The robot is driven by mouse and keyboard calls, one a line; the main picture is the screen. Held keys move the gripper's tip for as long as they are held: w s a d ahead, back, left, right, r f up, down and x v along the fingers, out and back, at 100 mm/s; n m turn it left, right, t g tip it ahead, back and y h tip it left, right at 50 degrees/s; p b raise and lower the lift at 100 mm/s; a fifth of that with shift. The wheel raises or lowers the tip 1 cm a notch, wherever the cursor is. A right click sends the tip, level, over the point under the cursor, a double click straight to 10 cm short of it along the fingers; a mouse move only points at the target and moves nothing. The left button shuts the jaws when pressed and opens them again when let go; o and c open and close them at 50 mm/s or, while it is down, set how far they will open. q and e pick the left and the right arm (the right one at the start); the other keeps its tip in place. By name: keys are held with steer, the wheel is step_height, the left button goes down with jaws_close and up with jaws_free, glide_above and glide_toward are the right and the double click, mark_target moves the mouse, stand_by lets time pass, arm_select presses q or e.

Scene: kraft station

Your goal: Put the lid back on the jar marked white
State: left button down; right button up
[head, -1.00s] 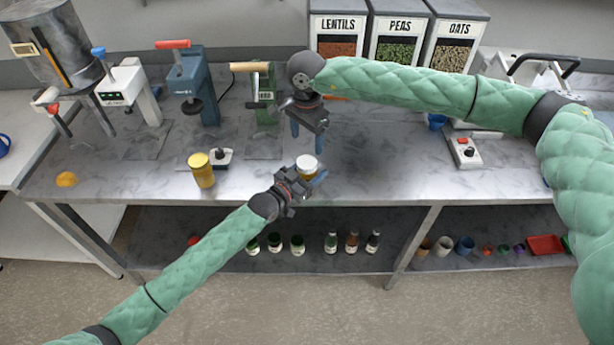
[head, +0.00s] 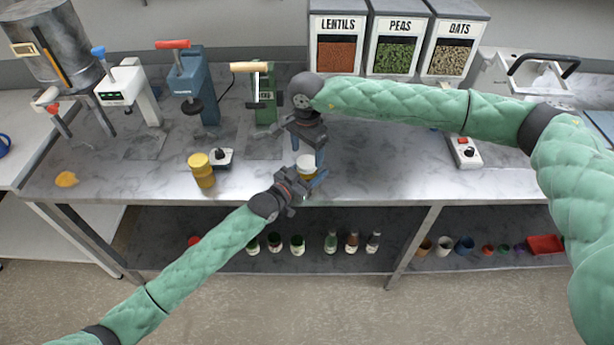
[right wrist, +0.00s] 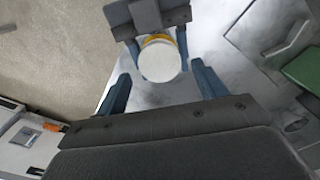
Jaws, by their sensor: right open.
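A small jar with a round white top (head: 307,166) stands near the front edge of the bench. In the right wrist view its white top (right wrist: 160,62) has a yellow-orange edge behind it. Whether this top is a seated lid I cannot tell. My left gripper (head: 308,176) reaches in from the front, and its blue fingers lie along both sides of the jar, seemingly closed on it. My right gripper (head: 309,153) points down just above the jar. Its fingers are open and empty, spread wider than the white top in the right wrist view (right wrist: 160,80). No marking is readable.
A yellow jar (head: 203,172) stands to the left beside a small white device with a black knob (head: 221,157). Blue (head: 197,90) and green (head: 264,95) presses stand behind. A white switch box (head: 465,152) is at right.

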mark_target(307, 174)
steer(key=shift+f, duration=1.4)
steer(key=c, duration=1)
steer(key=m, duration=0.4)
steer(key=shift+m, duration=0.3)
steer(key=o, duration=1.1)
steer(key=shift+r, duration=0.1)
